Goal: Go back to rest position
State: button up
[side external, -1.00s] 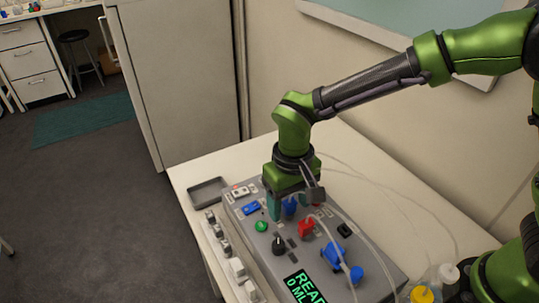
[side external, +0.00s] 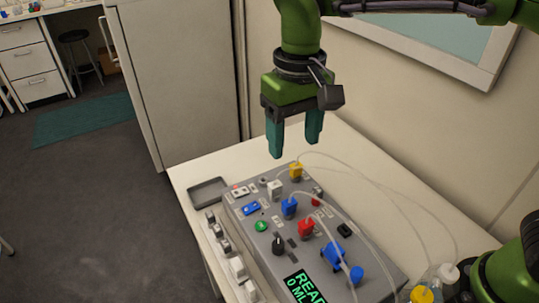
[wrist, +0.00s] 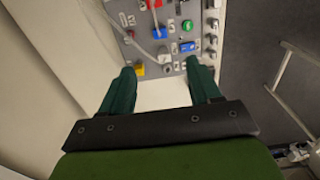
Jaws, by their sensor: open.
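My gripper (side external: 294,145) hangs in the air above the far end of the grey control box (side external: 375,268), its two teal fingers pointing down. It is open with nothing between the fingers. In the wrist view my gripper (wrist: 160,88) shows both fingers spread apart, with the box (wrist: 172,62) beyond them. On the box are blue (side external: 289,207), red (side external: 306,228), yellow (side external: 296,170) and white (side external: 274,190) connectors, a green button (side external: 261,226) and a black knob (side external: 278,244). The display (side external: 304,287) reads "REA…" and "0 ML", partly cut off.
The box stands on a white table (side external: 345,150). Thin clear tubes (side external: 375,180) run from connectors across the table. A small grey tray (side external: 208,190) lies at the left edge. Bottles with yellow (side external: 422,294) and white (side external: 448,272) caps stand near the arm's base. The air around my gripper is clear.

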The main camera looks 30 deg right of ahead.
jog(key=s+d+m+t+y, duration=0.1)
jog(key=s+d, duration=0.4)
jog(key=d, duration=0.5)
jog(key=s+d+m+t+y, duration=0.1)
jog(key=s+d+m+t, duration=0.2)
jog(key=s+d+t, duration=0.3)
jog(key=d+f, duration=0.1)
jog(key=d, duration=0.4)
